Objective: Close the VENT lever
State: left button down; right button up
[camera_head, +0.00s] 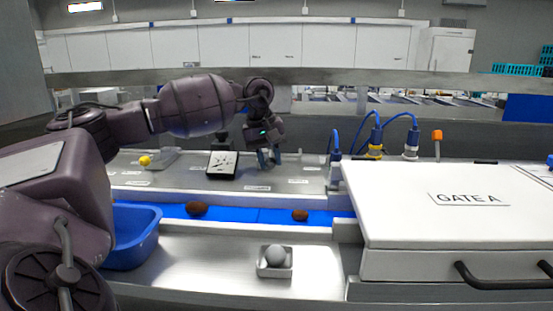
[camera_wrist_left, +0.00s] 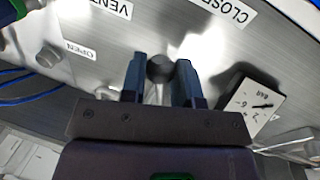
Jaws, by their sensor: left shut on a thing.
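My left gripper (camera_head: 268,159) reaches down to the metal panel right of the dial gauge (camera_head: 222,164). In the left wrist view, its fingers (camera_wrist_left: 160,80) stand on both sides of the dark round knob of the VENT lever (camera_wrist_left: 159,67) and are shut on it. The VENT label (camera_wrist_left: 113,6) is above the knob, the CLOSED label (camera_wrist_left: 228,9) is to the upper right and the OPEN label (camera_wrist_left: 77,49) to the left. In the head view the gripper hides the lever, and the lever's exact angle is unclear. My right gripper is not in view.
The gauge (camera_wrist_left: 253,106) stands close to the fingers. A blue belt (camera_head: 245,214) carries two brown dates. Blue cables (camera_head: 371,127) rise to the right.

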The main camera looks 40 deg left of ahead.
pick_arm(q)
jog(key=shift+s+a+r+m+g+h+b, duration=0.1)
jog(key=shift+s+a+m, duration=0.2)
jog(key=shift+m, duration=0.45)
jog(key=shift+s+a+f+m+g+h+b, duration=0.1)
jog(key=shift+s+a+m, duration=0.25)
jog(key=shift+m, duration=0.35)
jog(key=shift+s+a+r+m+g+h+b, duration=0.1)
jog(key=shift+s+a+m, duration=0.2)
jog(key=shift+m, duration=0.45)
jog(key=c, duration=0.9)
grip_release()
jog(key=shift+o, duration=0.2)
notch_tip(320, 180, up, 10)
jog(key=s+a, duration=0.1)
jog(key=shift+a+r, duration=0.2)
jog(key=shift+a, duration=0.15)
